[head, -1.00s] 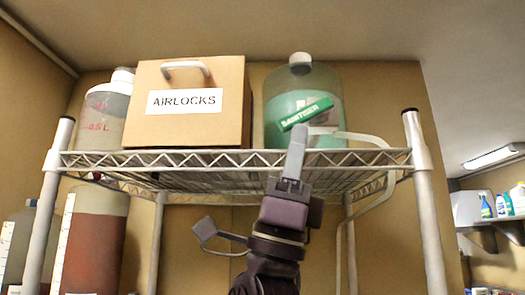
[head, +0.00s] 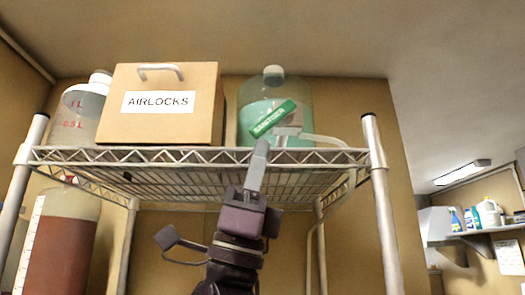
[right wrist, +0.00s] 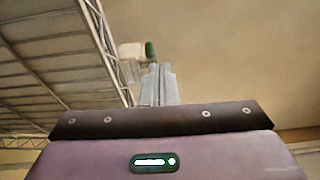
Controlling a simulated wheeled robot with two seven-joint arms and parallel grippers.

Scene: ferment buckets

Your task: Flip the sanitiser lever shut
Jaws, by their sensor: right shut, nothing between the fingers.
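The sanitiser jug (head: 258,97), clear with green liquid and a pale cap, stands on the wire shelf. A green bar lettered SANITISER (head: 274,118) sits tilted at its front, right end higher, with a pale fitting (head: 287,132) beside it. The bar looks like the lever, and a green piece (right wrist: 150,50) shows small past the fingers in the right wrist view. My right gripper (head: 262,146) is shut and empty, pointing up just below the bar. Whether it touches the bar is unclear. My left gripper is out of view.
A cardboard AIRLOCKS box (head: 165,120) stands left of the jug. The shelf's front edge (head: 200,157) crosses behind my fingers. A pale hose (head: 340,195) hangs down at the right near the shelf post (head: 383,205).

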